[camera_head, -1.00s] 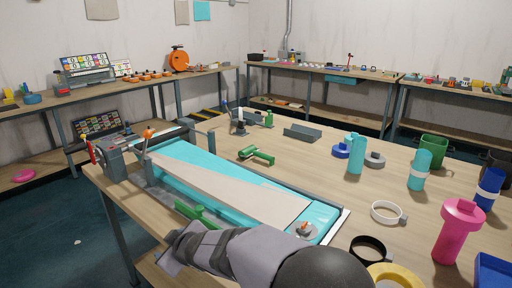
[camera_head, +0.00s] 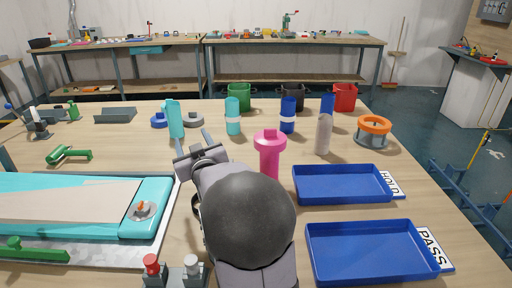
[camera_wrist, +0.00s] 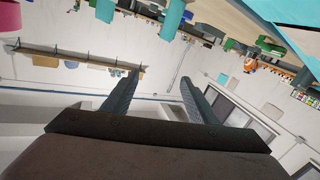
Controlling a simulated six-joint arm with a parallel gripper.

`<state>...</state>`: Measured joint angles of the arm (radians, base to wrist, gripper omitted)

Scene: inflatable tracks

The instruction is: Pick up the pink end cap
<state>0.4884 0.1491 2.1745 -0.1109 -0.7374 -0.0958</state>
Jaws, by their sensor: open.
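A pink piece (camera_head: 269,166) stands upright on the table in the head view, just right of my arm. It has a wide round pink end cap (camera_head: 270,137) on top of a narrower body. My arm hides part of the table beside it. My gripper (camera_head: 193,142) is left of the pink piece, raised above the table, with its fingers pointing away. In the wrist view my gripper (camera_wrist: 160,77) is open with nothing between its fingers. A pink patch (camera_wrist: 10,17) is cut off at that view's top left corner.
Two blue trays, HOLD (camera_head: 340,197) and PASS (camera_head: 372,276), lie to the right. A cyan bottle (camera_head: 175,120) stands behind my gripper. Other cylinders and an orange-topped ring (camera_head: 373,130) stand farther back. A cyan track (camera_head: 148,191) lies on the left.

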